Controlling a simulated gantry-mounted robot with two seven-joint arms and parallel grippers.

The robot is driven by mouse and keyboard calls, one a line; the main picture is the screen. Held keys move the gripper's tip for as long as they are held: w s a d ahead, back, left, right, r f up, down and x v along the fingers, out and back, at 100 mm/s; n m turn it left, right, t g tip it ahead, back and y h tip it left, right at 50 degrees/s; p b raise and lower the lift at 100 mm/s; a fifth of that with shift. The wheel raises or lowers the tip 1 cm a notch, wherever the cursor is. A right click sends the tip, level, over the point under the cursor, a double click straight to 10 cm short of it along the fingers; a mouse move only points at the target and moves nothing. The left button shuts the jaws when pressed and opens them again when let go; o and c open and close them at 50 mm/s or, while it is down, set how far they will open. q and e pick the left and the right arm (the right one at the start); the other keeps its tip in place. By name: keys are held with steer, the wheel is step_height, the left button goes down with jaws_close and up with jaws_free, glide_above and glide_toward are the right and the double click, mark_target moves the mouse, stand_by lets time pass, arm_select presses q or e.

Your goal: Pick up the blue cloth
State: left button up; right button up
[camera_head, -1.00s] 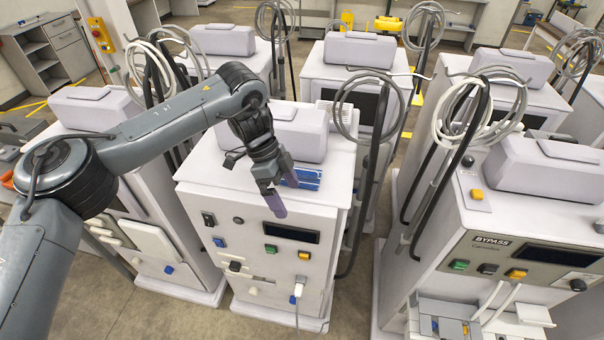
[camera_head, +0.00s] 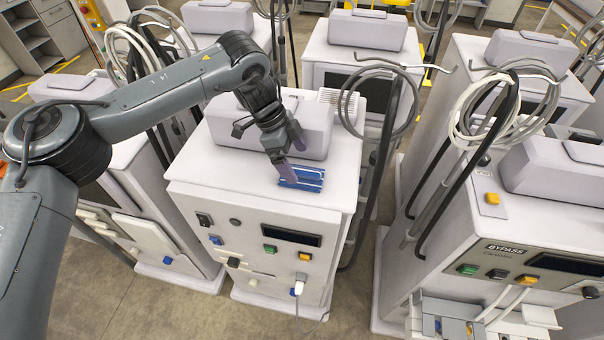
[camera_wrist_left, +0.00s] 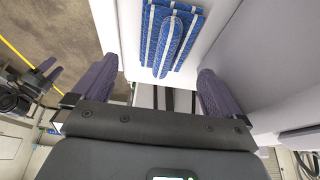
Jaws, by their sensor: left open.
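The blue cloth (camera_head: 310,178), with pale stripes, lies folded on the white top of the middle dialysis machine, near its front edge. My left gripper (camera_head: 290,153) is over that top, just at the left and back side of the cloth. In the left wrist view, the gripper (camera_wrist_left: 156,85) is open with its two purple-grey fingers wide apart. The cloth (camera_wrist_left: 188,45) shows there ahead of the gap, not held. Whether a fingertip touches it cannot be told.
A grey-white box unit (camera_head: 285,128) stands on the machine top behind the cloth. A coiled grey hose (camera_head: 378,100) hangs on a pole at the machine's right. Other machines stand close on both sides, including one marked BYPASS (camera_head: 505,247).

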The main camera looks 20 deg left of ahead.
mark_target(301, 168)
arm_select(q)
steer(key=shift+w+d+f+p, duration=0.1)
steer(key=shift+d+f+p, duration=0.15)
steer(key=shift+f, duration=0.3)
steer(key=p+x, duration=0.1)
steer(key=x, duration=0.2)
steer(key=shift+w+a+f, duration=0.1)
steer(key=shift+w+a, duration=0.05)
steer(key=shift+w, duration=0.05)
steer(key=shift+d+f, duration=0.2)
steer(key=shift+f, duration=0.25)
steer(key=shift+f+p, duration=0.25)
steer(key=shift+p, duration=0.05)
steer(key=c, duration=1.1)
steer(key=shift+c, duration=0.2)
